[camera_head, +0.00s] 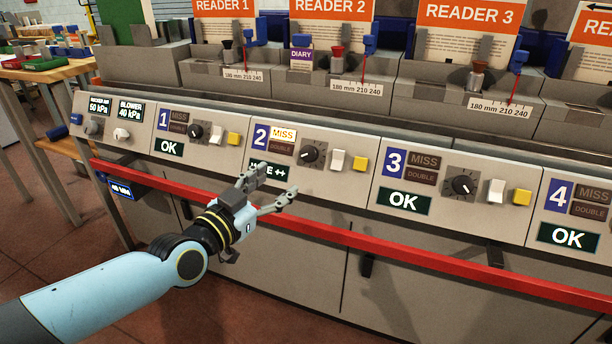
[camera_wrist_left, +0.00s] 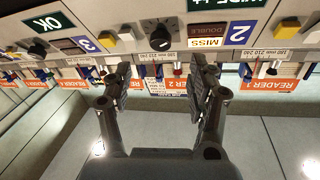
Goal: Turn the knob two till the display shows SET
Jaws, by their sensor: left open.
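Knob two (camera_head: 310,153) is a round black dial on panel 2, just right of the lit MISS lamp (camera_head: 283,133). The display of panel 2 (camera_head: 283,173) is partly hidden by a fingertip; it ends in "E ++", and in the left wrist view it appears to read "WIDE ++" (camera_wrist_left: 232,3). My left gripper (camera_head: 277,182) is open and empty, in front of panel 2, below and left of the knob in the head view. In the upside-down wrist view, the knob (camera_wrist_left: 160,37) shows beyond the fingers (camera_wrist_left: 162,80), apart from them. My right gripper is not in view.
A white switch (camera_head: 337,160) and a yellow button (camera_head: 360,163) sit right of the knob. Panel 1's display (camera_head: 168,148) and panel 3's display (camera_head: 404,201) read OK. A red rail (camera_head: 370,246) runs along the front below the panels. Reader stations stand above.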

